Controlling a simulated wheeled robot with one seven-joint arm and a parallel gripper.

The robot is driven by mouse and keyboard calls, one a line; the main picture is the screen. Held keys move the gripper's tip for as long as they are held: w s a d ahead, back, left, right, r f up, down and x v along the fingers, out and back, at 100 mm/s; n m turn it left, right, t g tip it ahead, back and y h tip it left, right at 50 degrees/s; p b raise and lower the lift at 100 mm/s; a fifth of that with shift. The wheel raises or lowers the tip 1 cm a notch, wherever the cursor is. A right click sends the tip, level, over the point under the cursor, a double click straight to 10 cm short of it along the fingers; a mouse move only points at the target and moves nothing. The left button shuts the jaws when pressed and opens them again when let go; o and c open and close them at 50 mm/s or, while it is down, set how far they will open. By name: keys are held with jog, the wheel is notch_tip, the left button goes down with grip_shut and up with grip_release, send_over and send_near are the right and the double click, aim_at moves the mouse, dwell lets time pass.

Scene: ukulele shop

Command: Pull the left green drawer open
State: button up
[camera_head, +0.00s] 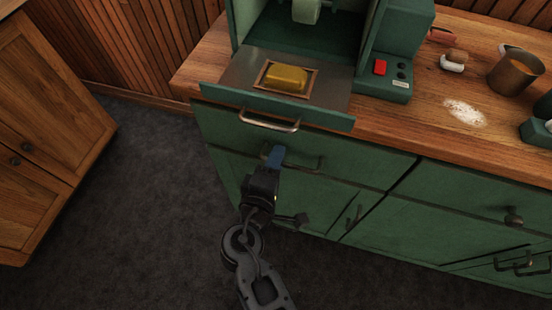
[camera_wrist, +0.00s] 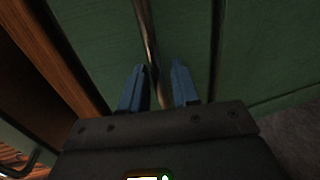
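The left green drawer (camera_head: 355,160) is the upper left front of the green counter and appears closed. Its metal bar handle (camera_head: 314,164) is partly hidden behind my gripper. My gripper (camera_head: 275,155) reaches the drawer front at the left part of this handle. In the wrist view, the handle (camera_wrist: 149,40) runs between the two blue fingers of my gripper (camera_wrist: 158,86). The fingers stand apart on either side of the bar, with a visible gap, so my gripper looks open around it.
A green machine's lowered door (camera_head: 225,75) overhangs the drawer, with its own handle (camera_head: 269,122) just above my gripper. A mug (camera_head: 515,72) stands on the wooden counter. Cabinets (camera_head: 45,140) stand left; the floor (camera_head: 140,210) between is clear.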

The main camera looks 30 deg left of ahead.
grip_shut()
jog(key=shift+s, duration=0.1)
dwell(0.4)
jog(key=f+v, duration=0.2)
jog(key=v, duration=1.1)
jog(key=s+f+b+v, duration=0.1)
jog(key=f+v, duration=0.2)
jog(key=v, duration=1)
jog(key=shift+d+f, duration=0.2)
grip_release()
jog(key=shift+s, duration=0.15)
